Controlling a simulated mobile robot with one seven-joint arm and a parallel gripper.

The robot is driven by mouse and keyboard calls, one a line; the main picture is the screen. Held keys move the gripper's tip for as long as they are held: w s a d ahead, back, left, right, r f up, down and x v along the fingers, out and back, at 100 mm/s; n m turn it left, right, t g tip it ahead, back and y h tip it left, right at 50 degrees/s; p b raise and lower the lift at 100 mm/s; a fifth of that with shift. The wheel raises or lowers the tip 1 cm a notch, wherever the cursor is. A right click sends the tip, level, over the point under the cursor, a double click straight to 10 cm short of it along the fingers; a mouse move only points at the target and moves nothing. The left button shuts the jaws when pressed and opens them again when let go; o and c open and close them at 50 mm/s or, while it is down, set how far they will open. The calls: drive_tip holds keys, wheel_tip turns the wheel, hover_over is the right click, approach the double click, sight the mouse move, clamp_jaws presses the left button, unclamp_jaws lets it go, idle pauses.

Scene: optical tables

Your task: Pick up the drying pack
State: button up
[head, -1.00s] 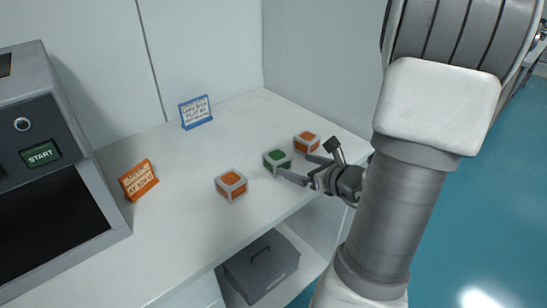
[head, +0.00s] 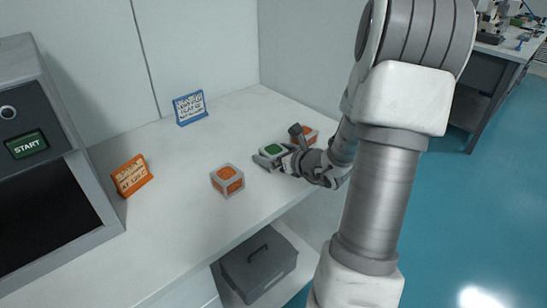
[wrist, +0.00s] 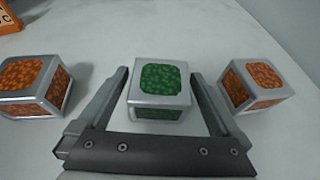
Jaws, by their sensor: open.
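Three small grey-framed cube packs stand in a row on the white bench. The green pack (head: 273,150) is in the middle, and it shows in the wrist view (wrist: 160,85). An orange pack (head: 228,181) stands to its left, also in the wrist view (wrist: 36,85). Another orange pack (head: 309,136) stands to its right, partly hidden behind my gripper, and shows in the wrist view (wrist: 255,84). My gripper (wrist: 160,78) is open, with one finger on each side of the green pack and gaps visible. None of the packs carries a readable name.
A blue-framed sign (head: 190,108) and an orange-framed sign (head: 131,176) stand on the bench (head: 175,240). A machine with a START button (head: 27,145) is at the left. A grey case (head: 259,266) sits on the shelf below. The back wall and side panel bound the bench.

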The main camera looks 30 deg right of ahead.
sight(275, 149)
drive_tip(key=c, duration=1.4)
drive_tip(key=shift+r, duration=0.5)
drive_tip(key=r+p, duration=0.1)
drive_tip(key=r, duration=0.1)
drive_tip(key=r+p, duration=0.1)
drive_tip(key=r, duration=0.1)
drive_tip(key=shift+s+d, duration=0.2)
drive_tip(key=s+d+r+p, duration=0.3)
drive_tip(key=s+d+r, duration=0.3)
drive_tip(key=s+d, duration=0.1)
drive_tip(key=shift+s, duration=0.8)
